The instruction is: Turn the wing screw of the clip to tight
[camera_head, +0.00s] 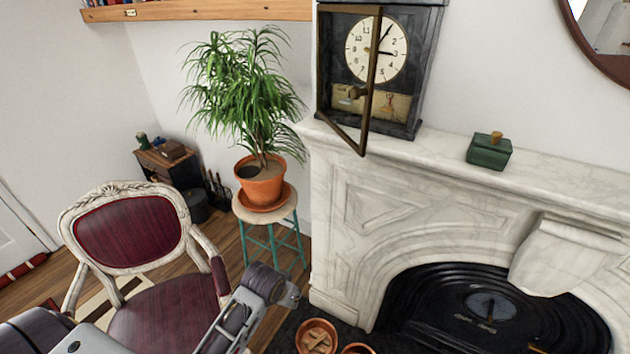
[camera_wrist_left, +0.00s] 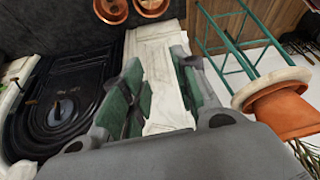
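I cannot make out a clip or a wing screw for certain in either view. My left gripper (camera_head: 286,295) comes in low in the head view, in front of the chair and left of the fireplace. In the left wrist view its two green-padded fingers (camera_wrist_left: 160,97) stand apart with pale marble showing between them, and nothing is held. A dark mantel clock (camera_head: 425,75) stands on the mantel with its framed glass door (camera_head: 370,120) swung open. A small brass-coloured shape shows low behind the door, too small to identify. My right gripper is not in view.
A green box (camera_head: 489,150) sits on the marble mantel (camera_head: 570,185). A potted plant (camera_head: 262,186) stands on a teal-legged stool (camera_head: 270,245). A red chair (camera_head: 130,235) is at the left.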

